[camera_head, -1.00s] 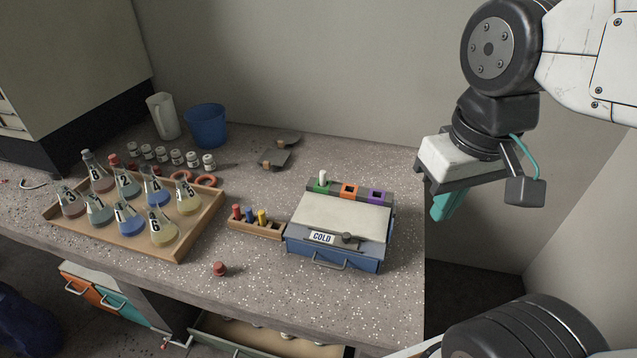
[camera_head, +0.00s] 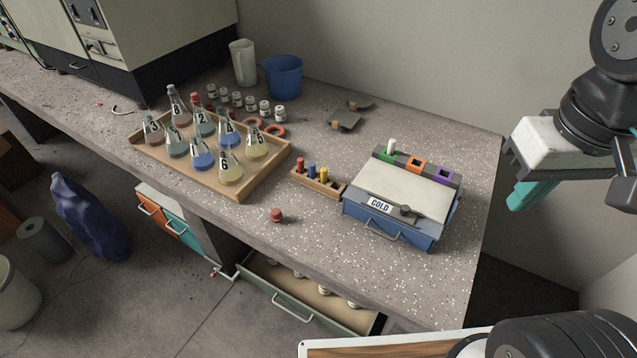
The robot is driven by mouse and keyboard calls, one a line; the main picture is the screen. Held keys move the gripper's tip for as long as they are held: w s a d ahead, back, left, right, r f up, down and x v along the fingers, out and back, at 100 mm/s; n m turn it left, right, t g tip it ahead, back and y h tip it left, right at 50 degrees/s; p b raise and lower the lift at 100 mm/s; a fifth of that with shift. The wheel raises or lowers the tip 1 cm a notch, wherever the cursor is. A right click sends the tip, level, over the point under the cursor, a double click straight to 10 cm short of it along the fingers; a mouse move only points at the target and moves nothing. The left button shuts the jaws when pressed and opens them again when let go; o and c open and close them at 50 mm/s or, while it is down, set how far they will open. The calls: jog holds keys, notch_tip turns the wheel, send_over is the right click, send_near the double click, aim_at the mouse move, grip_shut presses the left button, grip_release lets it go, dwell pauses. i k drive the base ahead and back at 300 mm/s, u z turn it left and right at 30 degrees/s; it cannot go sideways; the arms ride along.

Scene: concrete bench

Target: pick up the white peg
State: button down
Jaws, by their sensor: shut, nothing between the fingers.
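The white peg (camera_head: 391,146) stands upright in the green-marked socket (camera_head: 388,156) at the left end of the grey strip behind the blue COLD box (camera_head: 404,199). The orange and purple sockets beside it hold no peg that I can see. My gripper (camera_head: 520,196), with teal fingers, is shut and empty. It hangs to the right of the bench edge, in the picture well right of the peg and apart from it.
A small rack (camera_head: 318,184) with red, blue and yellow pegs stands left of the box. A wooden tray (camera_head: 262,178) holds several numbered flasks. A red stopper (camera_head: 276,215) lies near the front edge. An open drawer (camera_head: 310,302) juts out below the bench.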

aim_at(392, 142)
jog(key=k, duration=0.5)
jog(key=u, duration=2.25)
jog(key=i, duration=1.2)
jog(key=z, duration=3)
jog(key=i, duration=0.5)
jog(key=u, duration=0.05)
